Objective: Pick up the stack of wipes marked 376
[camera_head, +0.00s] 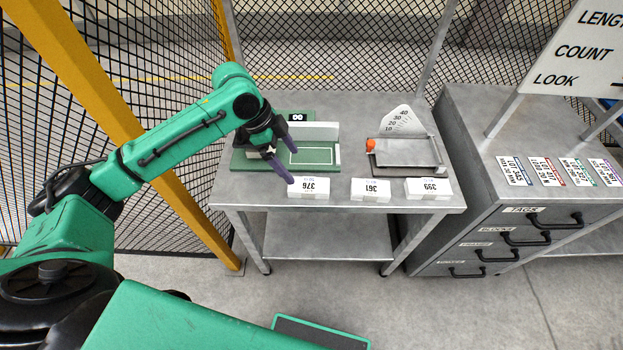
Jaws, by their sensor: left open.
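The stack of wipes marked 376 (308,189) is a white block at the front edge of the grey metal table (340,194). It is the leftmost of a row of white marked blocks, and its number reads upside down. My left gripper (289,163) is open, with dark purple fingers pointing down toward the right. One fingertip ends just left of and above the 376 stack; I cannot tell whether it touches. Nothing shows between the fingers except the green board behind. My right gripper is not in view.
Stacks marked 361 (371,190) and 399 (428,188) stand to the right. A green board (243,160) lies under my gripper. A tray with a dial scale (405,152) sits at right. A drawer cabinet (500,235) and a yellow post (190,210) flank the table.

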